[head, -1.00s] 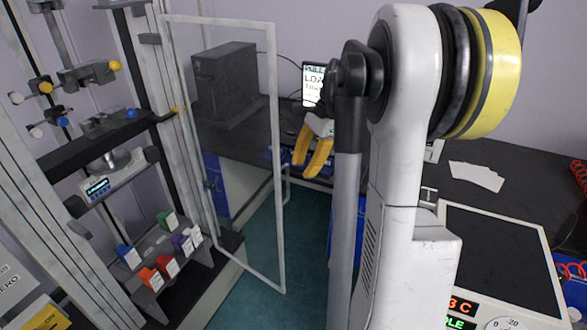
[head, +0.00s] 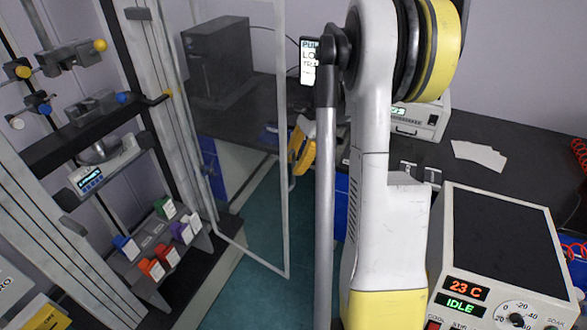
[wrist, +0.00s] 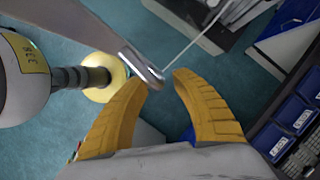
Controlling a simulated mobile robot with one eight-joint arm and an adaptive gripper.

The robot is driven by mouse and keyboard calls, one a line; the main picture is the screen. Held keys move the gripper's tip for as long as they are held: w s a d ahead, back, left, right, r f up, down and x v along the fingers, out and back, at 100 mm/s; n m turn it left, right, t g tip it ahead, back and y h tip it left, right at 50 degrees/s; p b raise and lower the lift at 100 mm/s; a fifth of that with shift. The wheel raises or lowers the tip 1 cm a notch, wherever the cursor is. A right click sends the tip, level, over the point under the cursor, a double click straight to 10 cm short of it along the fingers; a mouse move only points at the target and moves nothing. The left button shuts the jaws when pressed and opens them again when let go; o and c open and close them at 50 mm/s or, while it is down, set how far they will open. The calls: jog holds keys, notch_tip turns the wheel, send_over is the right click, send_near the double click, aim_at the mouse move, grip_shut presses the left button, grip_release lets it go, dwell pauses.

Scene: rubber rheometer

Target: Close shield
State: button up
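The shield (head: 284,200) is a clear panel in a thin whitish frame. It stands swung open from the upright of the test machine (head: 165,100) at the left of the head view. My gripper (head: 302,152) has yellow fingers and appears just right of the shield's free edge, partly hidden behind my arm. Whether it touches the frame cannot be told. In the wrist view my gripper (wrist: 161,79) is open, with its fingertips apart. A grey metal bar end shows near the gap there. A thin pale bar runs beyond it, perhaps the shield's edge.
Colored boxes (head: 155,268) stand on a rack at the machine's base. A dark computer case (head: 218,62) shows behind the shield. A device reading 23 C (head: 465,288) is at the right. Blue bins (wrist: 298,115) show at the wrist view's right. Teal floor lies below the shield.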

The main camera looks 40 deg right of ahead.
jog(key=shift+w+a+f, duration=0.15)
jog(key=shift+f, duration=0.3)
jog(key=shift+c, duration=0.5)
grip_shut()
jog(key=shift+a, duration=0.1)
